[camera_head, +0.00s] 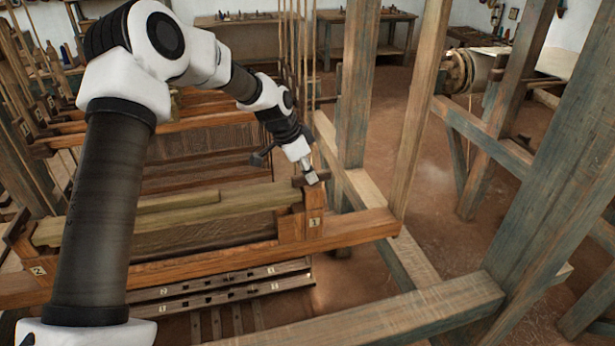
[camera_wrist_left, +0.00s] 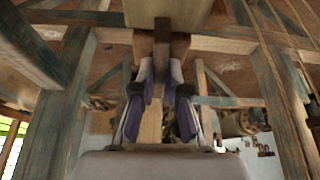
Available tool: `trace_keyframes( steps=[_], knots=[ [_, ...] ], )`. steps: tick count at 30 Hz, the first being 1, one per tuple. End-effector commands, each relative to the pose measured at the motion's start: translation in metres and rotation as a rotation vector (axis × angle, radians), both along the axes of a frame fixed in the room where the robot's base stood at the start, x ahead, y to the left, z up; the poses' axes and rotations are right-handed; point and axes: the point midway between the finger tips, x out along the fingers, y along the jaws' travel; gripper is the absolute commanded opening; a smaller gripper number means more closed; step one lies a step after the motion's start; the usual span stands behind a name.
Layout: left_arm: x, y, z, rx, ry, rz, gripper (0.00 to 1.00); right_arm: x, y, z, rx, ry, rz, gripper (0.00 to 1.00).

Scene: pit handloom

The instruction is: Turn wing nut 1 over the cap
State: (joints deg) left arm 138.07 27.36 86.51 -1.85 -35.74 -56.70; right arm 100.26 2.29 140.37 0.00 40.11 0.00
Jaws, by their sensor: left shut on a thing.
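Wing nut 1 (camera_head: 322,176) is a small dark brown wooden piece on top of the orange-brown post (camera_head: 314,222) labelled 1. The cap (camera_head: 190,214) is a long pale wooden bar running left from that post. My left gripper (camera_head: 309,177) comes down from above and is shut on the wing nut. In the left wrist view, the two fingers of my gripper (camera_wrist_left: 169,80) stand on either side of a dark brown piece, the wing nut (camera_wrist_left: 172,48). The gripper partly hides the nut, so its exact angle to the cap is unclear. My right gripper is out of view.
A tall upright loom post (camera_head: 355,100) stands just right of my gripper, with another slanted post beyond it. Hanging cords (camera_head: 299,60) are close behind my wrist. A heavy grey-blue beam (camera_head: 400,318) crosses the front. Bare floor (camera_head: 440,230) lies to the right.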

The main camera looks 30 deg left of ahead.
Motion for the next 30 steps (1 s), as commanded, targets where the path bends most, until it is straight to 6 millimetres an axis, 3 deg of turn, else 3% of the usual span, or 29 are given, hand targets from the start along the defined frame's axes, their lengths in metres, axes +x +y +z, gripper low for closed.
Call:
trace_keyframes(
  steps=[20, 21, 23, 30],
  knots=[
    [-0.0009, -0.0005, -0.0027, 0.001, 0.006, -0.082, 0.0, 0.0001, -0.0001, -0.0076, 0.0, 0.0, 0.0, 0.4],
    [-0.0009, -0.0005, -0.0027, 0.001, 0.006, -0.082, 0.17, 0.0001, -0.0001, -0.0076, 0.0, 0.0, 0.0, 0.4],
    [-0.0007, -0.0003, -0.0024, 0.001, 0.005, -0.081, 0.38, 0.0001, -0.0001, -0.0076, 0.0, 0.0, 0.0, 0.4],
    [-0.0002, -0.0001, -0.0009, 0.001, 0.002, -0.08, 0.39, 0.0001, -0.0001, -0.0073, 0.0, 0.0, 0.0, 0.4]
  ],
)
